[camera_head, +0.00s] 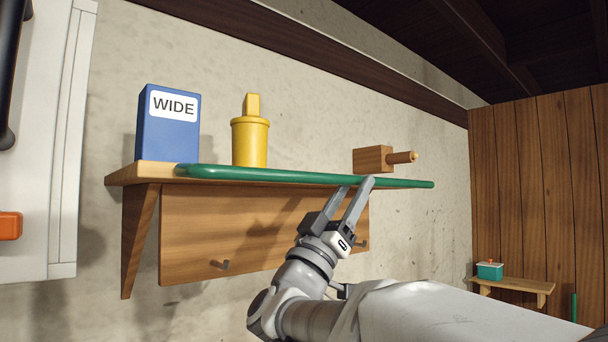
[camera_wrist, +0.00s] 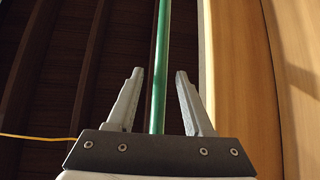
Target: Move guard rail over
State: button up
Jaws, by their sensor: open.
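The guard rail is a long green rod (camera_head: 300,177) along the front edge of the wooden wall shelf (camera_head: 128,173). Its left end is by the blue box and its right end reaches past the wooden piece. My gripper (camera_head: 354,184) is open just below the rail, right of its middle, with fingers pointing up.
On the shelf stand a blue box marked WIDE (camera_head: 168,128), a yellow canister (camera_head: 250,138) and a wooden piece with a peg (camera_head: 375,159). A small shelf (camera_head: 515,286) at right holds a green box (camera_head: 490,271).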

aim_at(358, 180)
jog(key=shift+x, duration=1.55)
jog(key=shift+c, duration=0.2)
grip_shut()
